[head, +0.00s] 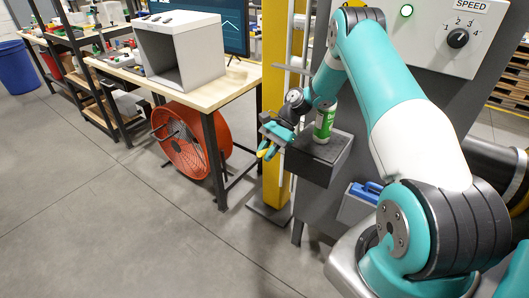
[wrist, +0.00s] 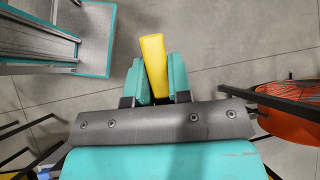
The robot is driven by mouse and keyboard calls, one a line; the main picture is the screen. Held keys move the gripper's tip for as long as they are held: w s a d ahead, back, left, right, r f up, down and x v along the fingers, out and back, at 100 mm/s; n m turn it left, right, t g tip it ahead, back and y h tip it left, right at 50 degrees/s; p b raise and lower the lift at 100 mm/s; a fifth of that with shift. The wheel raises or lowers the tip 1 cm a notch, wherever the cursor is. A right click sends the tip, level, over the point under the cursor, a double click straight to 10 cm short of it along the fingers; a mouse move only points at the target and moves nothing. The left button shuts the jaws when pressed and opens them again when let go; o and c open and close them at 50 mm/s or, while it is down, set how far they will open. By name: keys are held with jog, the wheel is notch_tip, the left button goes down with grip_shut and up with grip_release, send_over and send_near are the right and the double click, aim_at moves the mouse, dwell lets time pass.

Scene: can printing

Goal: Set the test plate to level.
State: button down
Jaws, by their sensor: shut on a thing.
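My gripper (head: 268,143) is at the left of the grey machine, in front of the yellow post. In the wrist view its two teal fingers (wrist: 157,78) are shut on a yellow bar (wrist: 154,58), which sticks out past the fingertips and leans slightly. The bar's yellow end also shows in the head view (head: 266,152). I cannot tell whether the bar is loose or fixed to something. A thin grey piece (head: 292,69) crosses the pale upright rail above the gripper. I cannot tell whether it is the test plate.
A green can (head: 324,122) stands upright on a dark ledge (head: 331,148), just right of the gripper. A workbench (head: 222,92) and orange fan (head: 184,140) stand left. Floor in front is clear.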

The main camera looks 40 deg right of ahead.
jog(key=shift+r, duration=0.25)
jog(key=c, duration=1.1)
grip_release()
jog(key=shift+d+r, duration=0.1)
jog(key=shift+d, duration=0.05)
jog(key=shift+d+r, duration=0.15)
jog(key=shift+d, duration=0.2)
jog(key=b+v, duration=0.1)
jog(key=v, duration=0.5)
jog(key=shift+d+r+b, duration=0.15)
jog(key=shift+r+b, duration=0.15)
jog(key=shift+b, duration=0.05)
